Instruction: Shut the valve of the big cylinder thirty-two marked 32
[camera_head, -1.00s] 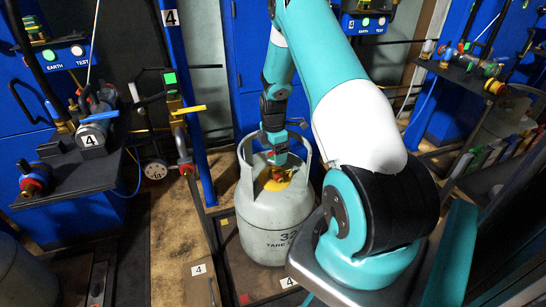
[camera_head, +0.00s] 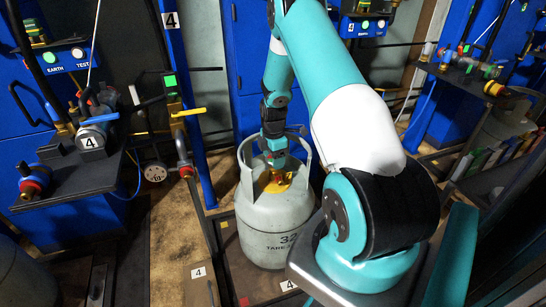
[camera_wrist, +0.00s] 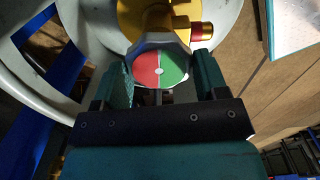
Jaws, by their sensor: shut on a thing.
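The big grey cylinder (camera_head: 262,215), with "32" partly showing on its front, stands upright on the floor. A light-grey collar surrounds its top. Its yellow valve body (camera_wrist: 150,17), with a red-capped outlet at the right, shows in the wrist view. The valve's handwheel (camera_wrist: 160,70) has a half-red, half-green face. My gripper (camera_wrist: 161,62) is shut on the handwheel, one finger on each side. In the head view my gripper (camera_head: 277,163) is inside the collar, above the yellow valve body, and hides most of the handwheel.
A black bench (camera_head: 80,180) with fittings marked 4 stands at the left. A blue post (camera_head: 188,110) with a yellow-handled valve (camera_head: 189,111) rises left of the cylinder. Another bench with fittings is at the right. The collar closely surrounds my gripper.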

